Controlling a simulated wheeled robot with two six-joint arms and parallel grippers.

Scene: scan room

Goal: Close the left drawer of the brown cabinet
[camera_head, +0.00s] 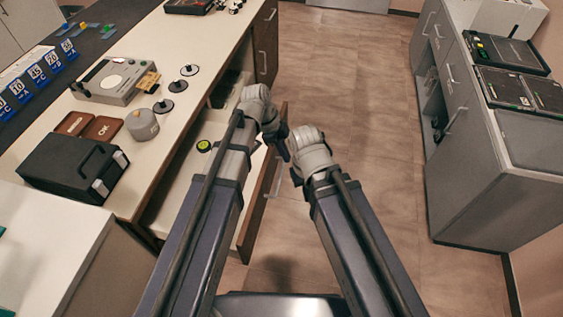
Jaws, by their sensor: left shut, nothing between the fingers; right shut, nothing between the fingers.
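The brown cabinet (262,45) runs along the left under a pale worktop. Its left drawer (181,192) is pulled out, with a pale interior and a brown front (252,226). A metal handle (279,180) shows on the front's outer face. My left arm crosses over the drawer and hides much of it. My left gripper (283,148) is shut and empty, at the drawer front's upper edge in the picture; I cannot tell whether it touches. My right gripper (296,177) is shut and empty, just right of the drawer front, over the floor side.
A round green-and-black item (204,146) lies in the drawer. The worktop (215,45) holds a black case (72,168), a grey device (112,80) and small discs. Bare floor (370,130) lies between the brown cabinet and a grey cabinet (465,165) at right.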

